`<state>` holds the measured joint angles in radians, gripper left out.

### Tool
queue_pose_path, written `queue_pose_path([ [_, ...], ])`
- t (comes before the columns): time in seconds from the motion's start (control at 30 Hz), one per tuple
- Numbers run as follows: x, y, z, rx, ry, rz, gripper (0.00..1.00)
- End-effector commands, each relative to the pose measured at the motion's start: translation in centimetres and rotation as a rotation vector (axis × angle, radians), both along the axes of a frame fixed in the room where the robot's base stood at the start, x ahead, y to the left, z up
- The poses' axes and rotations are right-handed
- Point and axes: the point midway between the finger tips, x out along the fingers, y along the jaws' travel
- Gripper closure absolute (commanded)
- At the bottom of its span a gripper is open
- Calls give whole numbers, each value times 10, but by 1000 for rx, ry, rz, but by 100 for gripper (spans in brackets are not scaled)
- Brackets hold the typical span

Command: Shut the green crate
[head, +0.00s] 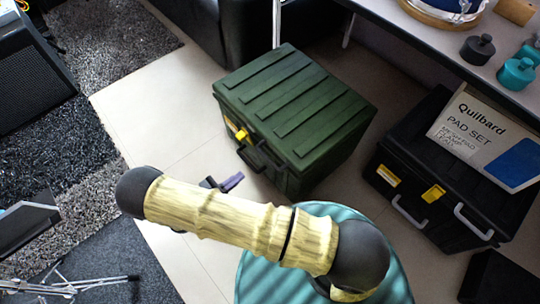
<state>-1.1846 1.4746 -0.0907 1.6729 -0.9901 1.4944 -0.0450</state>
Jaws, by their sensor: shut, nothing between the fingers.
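The green crate (330,163) stands on the pale floor in the middle of the head view. Its ribbed green lid (292,98) lies down over the top, and I see no gap along the edges that show. Yellow latches (241,134) and a dark handle (258,158) are on its front left side. What seems to be my gripper (232,181), dark with a purple part, shows low in front of the crate, mostly hidden by my arm. It is shut and empty, and looks apart from the crate.
A black case (450,205) with a Quilbard pad set box (487,137) on it stands to the right. A table (440,45) with dark and teal objects overhangs the back right. Pale floor (150,108) is clear left of the crate. A metal stand (65,288) is at lower left.

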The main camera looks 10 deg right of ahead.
Motion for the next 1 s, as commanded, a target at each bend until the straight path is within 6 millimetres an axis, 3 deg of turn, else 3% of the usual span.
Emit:
queue_pose_path([
  [0.27,6,-8,-1,0,0,-1,100],
  [1.0,72,-108,-3,1,1,-5,100],
])
